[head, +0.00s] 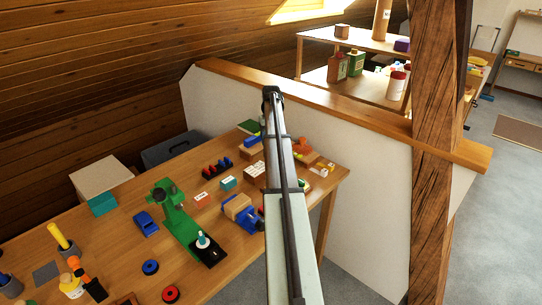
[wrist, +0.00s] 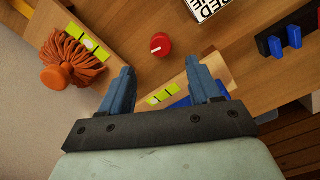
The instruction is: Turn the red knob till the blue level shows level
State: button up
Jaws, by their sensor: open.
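The red knob (wrist: 160,44) shows in the wrist view as a round cap with a pale mark, on the wooden surface beyond my fingertips. The knob is ahead of the gap, apart from both fingers. A yellow-green vial (wrist: 161,97) lies on a wooden piece between the fingers, with a blue part (wrist: 189,101) beside it, partly behind the right finger. A second yellow-green vial (wrist: 90,45) is at the left. The bubbles are too small to read. In the head view my arm hides this area.
A brown, stringy bundle with an orange knob (wrist: 60,72) lies left of the gripper. A lettered box (wrist: 205,7) and a rack with blue pieces (wrist: 285,40) are at the top and right. In the head view, a green tool (head: 177,215) stands on the crowded bench.

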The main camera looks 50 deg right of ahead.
notch_tip(320, 180, down, 9)
dwell(0.4)
jog(key=c, duration=1)
